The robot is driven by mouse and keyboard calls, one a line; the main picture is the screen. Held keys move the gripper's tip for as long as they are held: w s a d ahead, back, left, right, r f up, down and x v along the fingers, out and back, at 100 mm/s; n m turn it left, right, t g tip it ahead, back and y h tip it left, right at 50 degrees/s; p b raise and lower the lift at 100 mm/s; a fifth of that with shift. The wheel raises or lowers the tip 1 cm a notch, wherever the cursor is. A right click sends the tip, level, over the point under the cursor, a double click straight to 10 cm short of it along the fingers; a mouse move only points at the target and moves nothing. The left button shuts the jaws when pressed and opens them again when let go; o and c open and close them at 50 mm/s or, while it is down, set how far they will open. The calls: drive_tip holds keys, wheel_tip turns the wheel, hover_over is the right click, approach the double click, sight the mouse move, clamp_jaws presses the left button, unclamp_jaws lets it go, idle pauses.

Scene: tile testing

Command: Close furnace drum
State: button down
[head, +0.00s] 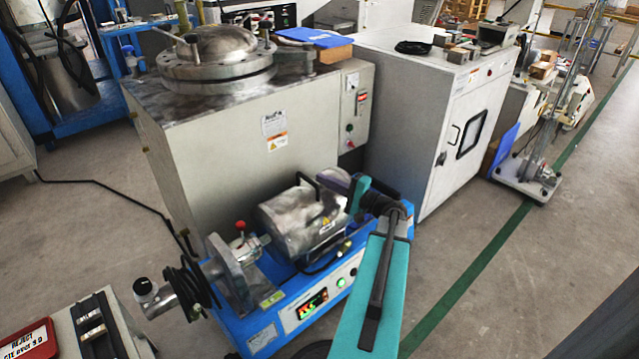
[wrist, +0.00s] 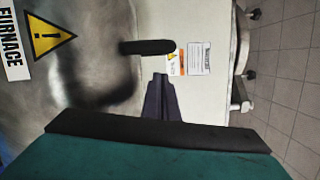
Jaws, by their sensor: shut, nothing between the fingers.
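The furnace drum (head: 302,222) is a shiny metal cylinder on a blue bench unit in the head view, with a black handle (head: 305,184) at its top. In the wrist view the drum's metal surface (wrist: 85,70) fills the left, with a FURNACE label and a yellow warning sign, and the black handle (wrist: 148,47) sticks out from it. My gripper (head: 328,179) is beside the handle, on its right in the head view. In the wrist view my gripper (wrist: 159,78) is shut and empty, its tips just below the handle. I cannot tell whether they touch, or how far the drum is open.
A large grey machine (head: 240,140) with a domed lid stands right behind the drum. A white cabinet (head: 435,110) stands to the right. Open floor (head: 500,290) lies to the right.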

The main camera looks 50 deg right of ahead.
drive_tip(key=s+d+p, duration=0.2)
drive_tip(key=s+p, duration=0.1)
drive_tip(key=s, duration=0.7)
drive_tip(key=shift+s+f, duration=0.15)
drive_tip(key=shift+f, duration=0.15)
